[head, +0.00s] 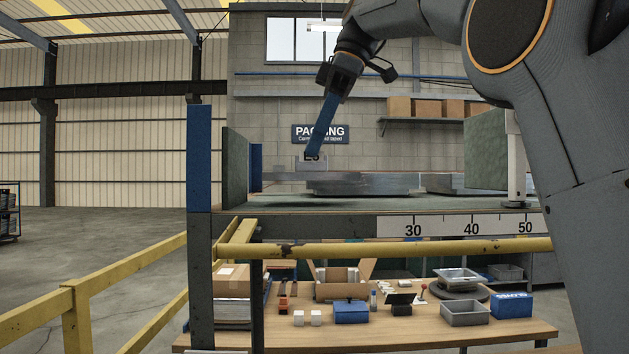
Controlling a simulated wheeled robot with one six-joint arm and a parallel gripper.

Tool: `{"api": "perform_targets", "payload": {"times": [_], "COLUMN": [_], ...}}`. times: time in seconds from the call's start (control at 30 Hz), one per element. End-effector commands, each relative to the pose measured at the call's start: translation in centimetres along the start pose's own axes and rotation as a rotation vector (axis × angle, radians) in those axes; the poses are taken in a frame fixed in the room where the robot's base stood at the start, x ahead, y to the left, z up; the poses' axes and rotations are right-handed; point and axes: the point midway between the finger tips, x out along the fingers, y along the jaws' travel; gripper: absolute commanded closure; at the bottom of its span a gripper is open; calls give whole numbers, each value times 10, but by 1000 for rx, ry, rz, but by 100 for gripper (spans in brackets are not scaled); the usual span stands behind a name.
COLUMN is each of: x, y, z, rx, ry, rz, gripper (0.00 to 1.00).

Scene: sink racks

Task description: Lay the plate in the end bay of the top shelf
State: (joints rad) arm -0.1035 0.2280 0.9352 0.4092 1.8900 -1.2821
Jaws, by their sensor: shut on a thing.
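My gripper (313,157) reaches down from the upper right on a slanted blue section. Its tips are at a small grey block or lug low over the top shelf (350,208), in its left part. A grey metal plate (362,182) shows nearly edge-on just below and to the right of the tips. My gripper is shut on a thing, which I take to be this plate. I cannot tell whether the plate touches the shelf. The shelf's left end has a green upright panel (235,180) and a blue post (199,158).
Another flat grey metal piece (445,183) lies to the right on the shelf, beside a large green panel (485,148) and a white post (516,160). A numbered scale (450,226) runs along the front edge. Below are a yellow rail (400,251) and a cluttered wooden table (390,333).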

Motion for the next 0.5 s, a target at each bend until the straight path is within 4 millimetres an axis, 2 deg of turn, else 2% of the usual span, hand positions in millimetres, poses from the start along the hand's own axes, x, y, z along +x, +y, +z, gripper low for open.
{"api": "perform_targets", "payload": {"times": [0.1,0.37,0.5], "x": [13,30,46], "y": [-1,-2,-2], "z": [5,10,17], "rx": [-1,-3,-4], "ry": [0,1,1], "rz": [0,-2,-2], "gripper": [100,100,100]}}
